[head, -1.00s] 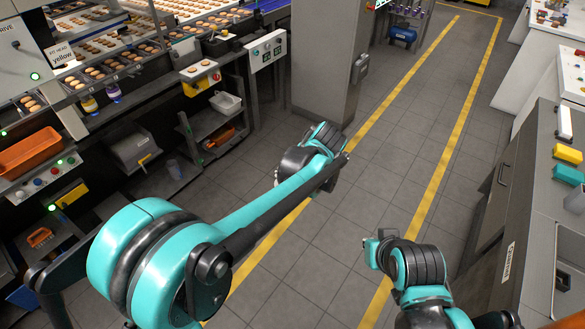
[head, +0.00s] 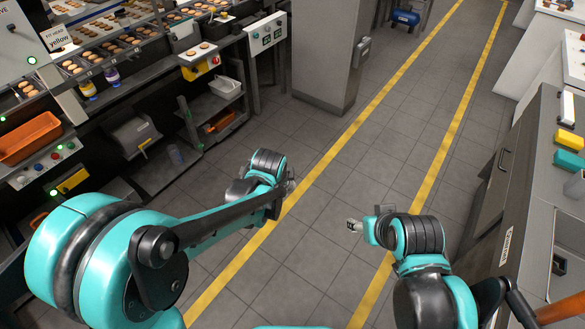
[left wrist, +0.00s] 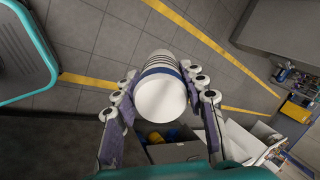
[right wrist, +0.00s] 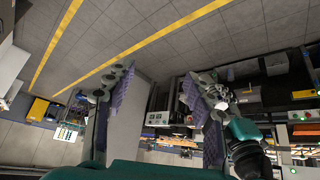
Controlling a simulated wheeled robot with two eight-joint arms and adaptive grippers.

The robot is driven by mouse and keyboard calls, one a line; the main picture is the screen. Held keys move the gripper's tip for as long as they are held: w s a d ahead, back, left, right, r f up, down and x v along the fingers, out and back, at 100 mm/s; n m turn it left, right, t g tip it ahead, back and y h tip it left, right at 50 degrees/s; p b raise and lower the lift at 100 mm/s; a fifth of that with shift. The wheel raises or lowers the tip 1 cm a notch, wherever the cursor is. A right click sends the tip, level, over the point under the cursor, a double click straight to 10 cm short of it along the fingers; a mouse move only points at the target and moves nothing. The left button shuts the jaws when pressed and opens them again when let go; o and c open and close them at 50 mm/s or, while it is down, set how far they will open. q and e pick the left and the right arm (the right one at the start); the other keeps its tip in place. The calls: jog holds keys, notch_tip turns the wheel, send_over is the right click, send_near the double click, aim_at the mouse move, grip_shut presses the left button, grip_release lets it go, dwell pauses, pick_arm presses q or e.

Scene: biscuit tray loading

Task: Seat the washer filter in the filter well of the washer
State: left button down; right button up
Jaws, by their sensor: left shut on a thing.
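My left gripper (left wrist: 162,98) is shut on a white cylinder with dark bands and a blue collar, which I take to be the washer filter (left wrist: 163,100). Its plain round white end faces the left wrist camera. In the head view my left arm reaches toward the middle, and the filter is hidden there. My right gripper (right wrist: 150,98) is open and empty in the right wrist view. Its tip (head: 354,225) shows small in the head view, over the floor. I cannot surely pick out the washer or its filter well in any view.
A grey cabinet (head: 517,185) with a handle and coloured blocks on top stands at the right. Biscuit racks, an orange bin (head: 28,138) and low shelves line the left. A grey pillar (head: 328,60) stands at the back. The yellow-lined floor between is clear.

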jog(key=w+a+r+n, duration=0.1)
jog(key=w+n, duration=0.1)
jog(key=w+a+r+n+g+y, duration=0.1)
jog(key=w+n, duration=0.1)
jog(key=w+a+n+g, duration=0.1)
jog(key=w+n, duration=0.2)
jog(key=shift+a+r, duration=0.3)
jog(key=shift+r, duration=0.1)
jog(key=w+a+f+n+g+y, duration=0.25)
jog(key=w+a+n, duration=0.25)
jog(key=w+n, duration=0.4)
jog(key=w+a+f+n+g+y, duration=0.1)
jog(key=w+a+f+n+g, duration=0.4)
jog(key=w+n, duration=0.4)
jog(key=s+a+f, duration=0.1)
jog(key=a+f, duration=0.1)
jog(key=f, duration=0.1)
jog(key=s+a+f+n, duration=0.1)
jog(key=a+f, duration=0.1)
jog(key=f, duration=0.2)
jog(key=a+f+n+t, duration=0.1)
jog(key=a+f, duration=0.1)
jog(key=f, duration=0.1)
jog(key=shift+s+a+f, duration=0.2)
jog(key=shift+s, duration=0.2)
